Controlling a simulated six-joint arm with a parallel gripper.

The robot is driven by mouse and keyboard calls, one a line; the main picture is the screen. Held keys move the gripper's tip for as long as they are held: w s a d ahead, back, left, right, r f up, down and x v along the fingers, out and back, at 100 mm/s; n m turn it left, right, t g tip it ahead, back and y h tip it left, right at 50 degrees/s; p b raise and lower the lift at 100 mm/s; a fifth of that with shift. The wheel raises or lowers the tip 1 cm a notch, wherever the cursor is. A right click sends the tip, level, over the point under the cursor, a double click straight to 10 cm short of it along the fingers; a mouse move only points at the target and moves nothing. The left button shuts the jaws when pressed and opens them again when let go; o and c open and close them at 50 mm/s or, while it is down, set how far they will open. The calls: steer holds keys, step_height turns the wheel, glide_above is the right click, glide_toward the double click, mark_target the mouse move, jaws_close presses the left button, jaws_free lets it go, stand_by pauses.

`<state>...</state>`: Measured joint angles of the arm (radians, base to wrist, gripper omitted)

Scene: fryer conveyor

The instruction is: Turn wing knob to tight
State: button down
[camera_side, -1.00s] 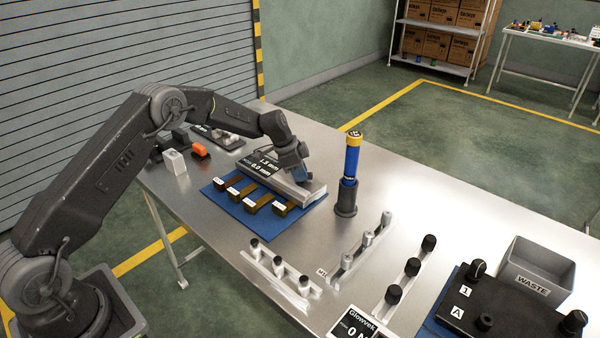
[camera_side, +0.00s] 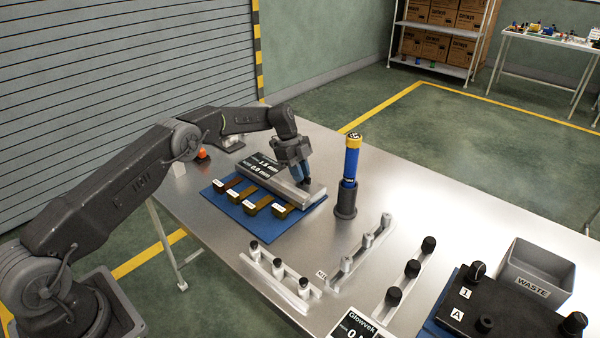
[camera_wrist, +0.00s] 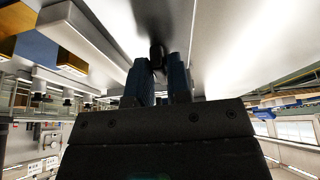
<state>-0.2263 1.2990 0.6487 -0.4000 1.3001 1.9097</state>
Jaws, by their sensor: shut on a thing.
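My gripper (camera_side: 305,184) is at the right end of the pale metal block (camera_side: 275,176) with the black readout (camera_side: 264,163). Its two blue fingers point down and are shut on a small dark knob. In the wrist view my gripper (camera_wrist: 158,78) has the dark knob (camera_wrist: 157,53) between its fingertips, against a pale surface. I take this to be the wing knob; the fingers cover most of it, and its wings and turn angle cannot be made out. The readout shows two lines in mm, too small to read surely.
Several labelled brown blocks (camera_side: 257,204) lie on the blue mat (camera_side: 240,220) in front. A blue cylinder with a yellow top (camera_side: 352,160) stands in a dark holder (camera_side: 346,203) close to the right. Knob racks (camera_side: 286,285) and a waste bin (camera_side: 537,277) are nearer the camera.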

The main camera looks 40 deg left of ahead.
steer(key=shift+s+f, duration=0.1)
steer(key=shift+f, duration=0.2)
steer(key=c, duration=1.2)
jaws_free()
steer(key=shift+r, duration=0.1)
steer(key=shift+o, duration=0.2)
steer(key=v, duration=0.6)
steer(key=shift+a+r, duration=0.1)
steer(key=shift+r, duration=0.15)
steer(key=shift+a+r, duration=0.15)
steer(key=shift+r, duration=0.35)
